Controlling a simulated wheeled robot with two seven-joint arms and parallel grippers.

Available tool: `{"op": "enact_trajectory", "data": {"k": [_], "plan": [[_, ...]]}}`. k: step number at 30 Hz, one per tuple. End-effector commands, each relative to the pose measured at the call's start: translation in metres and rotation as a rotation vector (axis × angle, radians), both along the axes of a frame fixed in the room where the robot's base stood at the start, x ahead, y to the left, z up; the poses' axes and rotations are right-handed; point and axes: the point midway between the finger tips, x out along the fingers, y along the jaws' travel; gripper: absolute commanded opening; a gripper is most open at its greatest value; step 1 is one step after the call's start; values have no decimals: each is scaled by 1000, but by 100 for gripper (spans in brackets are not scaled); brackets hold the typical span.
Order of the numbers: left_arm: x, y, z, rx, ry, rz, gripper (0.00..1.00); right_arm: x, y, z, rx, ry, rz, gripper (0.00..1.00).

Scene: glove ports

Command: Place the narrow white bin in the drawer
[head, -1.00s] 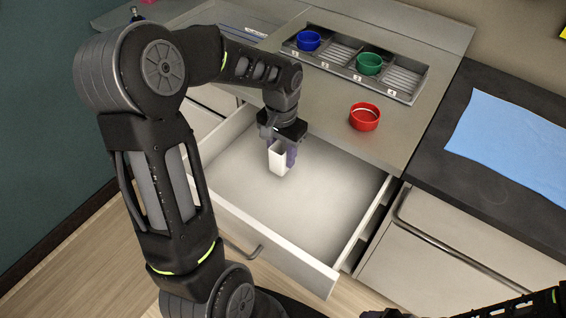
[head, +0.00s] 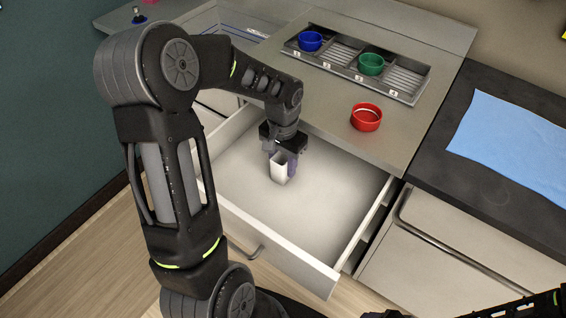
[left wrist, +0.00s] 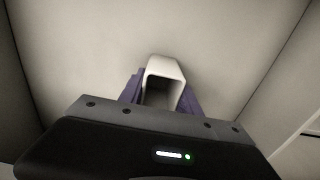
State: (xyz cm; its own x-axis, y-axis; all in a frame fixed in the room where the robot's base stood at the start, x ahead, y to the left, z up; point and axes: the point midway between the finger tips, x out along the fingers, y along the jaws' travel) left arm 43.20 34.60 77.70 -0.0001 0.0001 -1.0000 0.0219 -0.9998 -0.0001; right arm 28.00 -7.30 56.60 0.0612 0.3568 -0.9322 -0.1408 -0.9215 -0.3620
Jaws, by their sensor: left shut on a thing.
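The narrow white bin (head: 279,169) is upright between the purple fingers of my left gripper (head: 281,165), inside the open drawer (head: 330,205). My left gripper is shut on it. In the left wrist view the bin (left wrist: 164,69) shows its open top between the two purple fingers (left wrist: 161,96), with the drawer floor (left wrist: 90,40) behind it. I cannot tell whether the bin's base touches the drawer floor. Only a part of my right arm shows at the bottom right of the head view; its gripper is not in view.
On the counter above the drawer stand a red ring-shaped cup (head: 366,117) and a grey tray (head: 405,83) with a blue cup (head: 310,41) and a green cup (head: 371,64). A blue cloth (head: 515,140) lies on the dark counter at right. The rest of the drawer floor is clear.

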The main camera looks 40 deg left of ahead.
Motion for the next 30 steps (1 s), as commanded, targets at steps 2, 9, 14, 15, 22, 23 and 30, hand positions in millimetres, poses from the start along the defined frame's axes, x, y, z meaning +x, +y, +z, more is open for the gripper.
{"op": "enact_trajectory", "data": {"k": [2, 9, 14, 15, 22, 23, 30], "plan": [[0, 0, 0, 0, 0, 0, 44, 0, 0, 0, 0, 0, 0, 67], [0, 0, 0, 0, 0, 0, 61, 0, 0, 0, 0, 0, 0, 67], [0, 0, 0, 0, 0, 0, 61, 0, 0, 0, 0, 0, 0, 67], [0, 0, 0, 0, 0, 0, 61, 0, 0, 0, 0, 0, 0, 67], [1, 0, 14, 1, -3, 1, 61, 0, 0, 3, 0, 0, 0, 67], [1, 0, 18, 1, -4, 1, 61, 0, 0, 3, 0, 0, 0, 67], [1, 0, 65, 0, -6, 0, 61, 0, 0, 4, 0, 0, 0, 67]]}}
